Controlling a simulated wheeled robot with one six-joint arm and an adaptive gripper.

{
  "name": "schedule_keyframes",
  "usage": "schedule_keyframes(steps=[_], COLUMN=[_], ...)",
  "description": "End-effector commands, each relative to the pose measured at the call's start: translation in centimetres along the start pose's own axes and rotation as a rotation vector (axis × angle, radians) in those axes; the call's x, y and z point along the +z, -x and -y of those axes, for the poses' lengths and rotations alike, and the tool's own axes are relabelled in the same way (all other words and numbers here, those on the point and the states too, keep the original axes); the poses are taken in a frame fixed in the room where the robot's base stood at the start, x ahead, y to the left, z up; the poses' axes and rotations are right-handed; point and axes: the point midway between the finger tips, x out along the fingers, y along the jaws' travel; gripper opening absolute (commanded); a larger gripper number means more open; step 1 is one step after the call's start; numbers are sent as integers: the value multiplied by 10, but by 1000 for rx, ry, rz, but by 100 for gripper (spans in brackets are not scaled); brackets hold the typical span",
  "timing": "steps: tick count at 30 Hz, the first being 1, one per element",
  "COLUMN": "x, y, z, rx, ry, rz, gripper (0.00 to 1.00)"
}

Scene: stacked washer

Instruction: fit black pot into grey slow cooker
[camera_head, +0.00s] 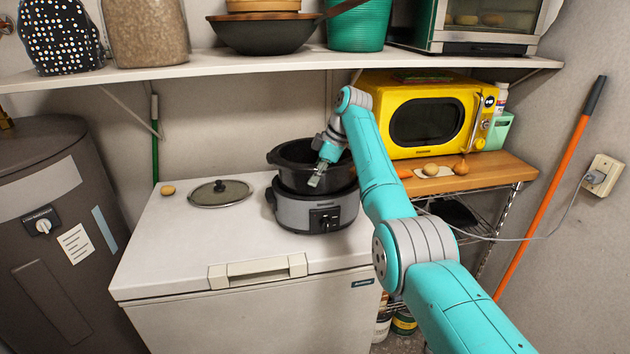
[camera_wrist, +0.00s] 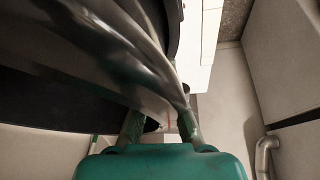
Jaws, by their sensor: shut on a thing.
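The black pot (camera_head: 287,166) is at the mouth of the grey slow cooker (camera_head: 295,212), which stands on the white chest freezer. Much of the pot's wall shows above the cooker's rim. I cannot tell how deep its base sits inside. My gripper (camera_head: 318,175) is at the pot's front right rim, shut on its wall. In the wrist view, the pot (camera_wrist: 100,50) fills the upper left as a glossy dark curve, and my fingers (camera_wrist: 160,122) meet its edge. The cooker's inside is hidden by the pot.
A glass lid (camera_head: 220,192) and a small tan item (camera_head: 168,190) lie left of the cooker on the freezer (camera_head: 165,250). A yellow microwave (camera_head: 425,115) stands right on a wooden-topped rack (camera_head: 490,172). A loaded shelf (camera_head: 200,65) hangs above. The freezer's front left is clear.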

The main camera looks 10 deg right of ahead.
Motion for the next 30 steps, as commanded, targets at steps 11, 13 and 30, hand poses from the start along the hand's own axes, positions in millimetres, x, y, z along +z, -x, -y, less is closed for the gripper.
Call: schedule_keyframes(steps=[11, 13, 30], x=[-7, -8, -17], y=[16, 18, 37], z=[-1, -1, -2], rx=[6, 5, 6], ry=[3, 3, 3], rz=[-2, -2, -2], gripper=[0, 0, 0])
